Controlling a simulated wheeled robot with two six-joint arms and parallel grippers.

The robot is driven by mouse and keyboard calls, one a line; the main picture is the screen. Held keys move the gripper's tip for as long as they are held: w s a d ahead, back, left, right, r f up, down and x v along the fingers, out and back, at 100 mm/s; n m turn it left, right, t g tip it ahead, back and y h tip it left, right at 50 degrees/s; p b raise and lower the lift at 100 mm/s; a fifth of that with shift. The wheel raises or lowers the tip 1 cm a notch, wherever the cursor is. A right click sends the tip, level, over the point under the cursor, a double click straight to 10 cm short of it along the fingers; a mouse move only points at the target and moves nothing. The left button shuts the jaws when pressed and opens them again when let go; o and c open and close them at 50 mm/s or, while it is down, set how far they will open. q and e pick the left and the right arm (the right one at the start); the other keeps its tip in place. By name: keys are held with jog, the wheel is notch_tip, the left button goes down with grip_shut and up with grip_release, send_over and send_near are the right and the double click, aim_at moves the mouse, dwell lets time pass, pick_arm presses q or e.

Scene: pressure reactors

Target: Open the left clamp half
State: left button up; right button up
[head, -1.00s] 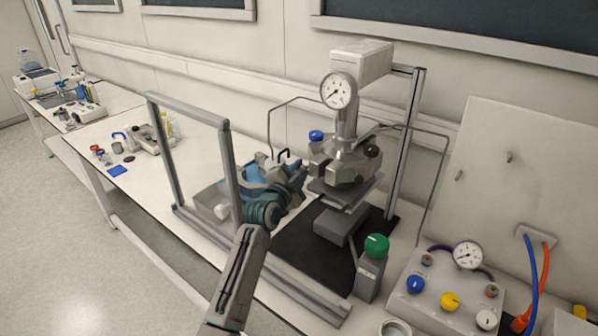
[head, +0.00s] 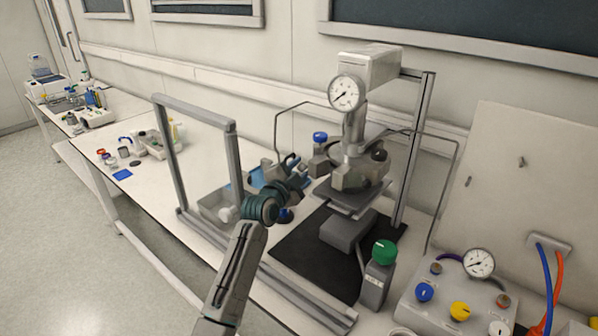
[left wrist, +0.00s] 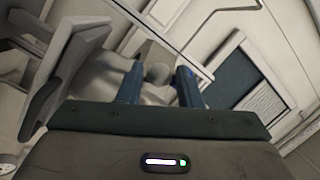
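The pressure reactor (head: 358,172) stands on the bench with a grey metal head under a round gauge (head: 344,93). My left gripper (head: 301,172) is just left of the head and apart from it as far as I can tell. In the left wrist view, its two blue fingers (left wrist: 161,82) stand apart, with a blurred grey rounded shape between or beyond them. A grey angled piece (left wrist: 65,75) is at the left of that view; I cannot tell whether it is a clamp half. The left clamp half is not clearly made out in the head view. My right gripper is not in view.
A grey metal frame (head: 233,165) rises left of my left arm. A green-knobbed block (head: 376,283) and a control box (head: 452,300) stand at the right front. A black mat (head: 296,246) lies below the reactor.

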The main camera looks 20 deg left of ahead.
pick_arm(q)
jog(key=shift+s, duration=0.25)
jog(key=s+a+b, duration=0.1)
jog(key=s+b, duration=0.2)
jog(key=s, duration=0.7)
jog(key=shift+a, duration=0.35)
jog(key=shift+s, duration=0.1)
jog(key=shift+c, duration=0.4)
